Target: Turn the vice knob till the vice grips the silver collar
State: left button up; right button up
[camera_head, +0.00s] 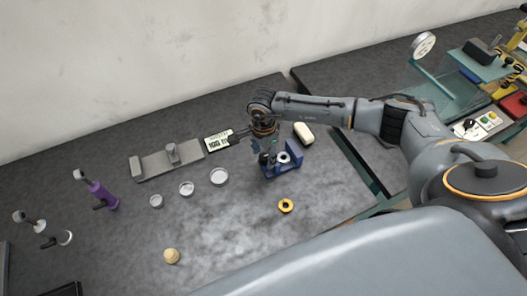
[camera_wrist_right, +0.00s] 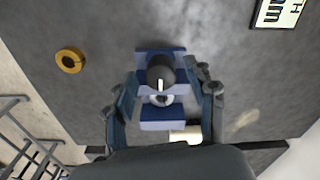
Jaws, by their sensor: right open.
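The blue vice (camera_head: 291,169) stands on the dark table, right of the table's middle. In the right wrist view the vice (camera_wrist_right: 162,123) is seen from above, with its round black knob (camera_wrist_right: 160,70) bearing a white mark. The silver collar (camera_wrist_right: 161,99) sits between the vice's blue parts, partly hidden by the knob; it also shows in the head view (camera_head: 284,157). I cannot tell whether the jaws touch it. My right gripper (camera_wrist_right: 168,88) is open, its fingers on either side of the vice and knob, seemingly without contact. My left gripper is not in view.
A yellow ring (camera_head: 286,206) lies in front of the vice, and a cream block (camera_head: 303,133) behind it. A small display (camera_head: 217,141), a grey fixture (camera_head: 171,158) and several round dishes (camera_head: 219,176) are to the left. A beige ball (camera_head: 172,256) lies in front. The front-middle table is clear.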

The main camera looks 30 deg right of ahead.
jog(key=shift+f, duration=0.1)
jog(key=c, duration=1.1)
jog(key=shift+c, duration=0.2)
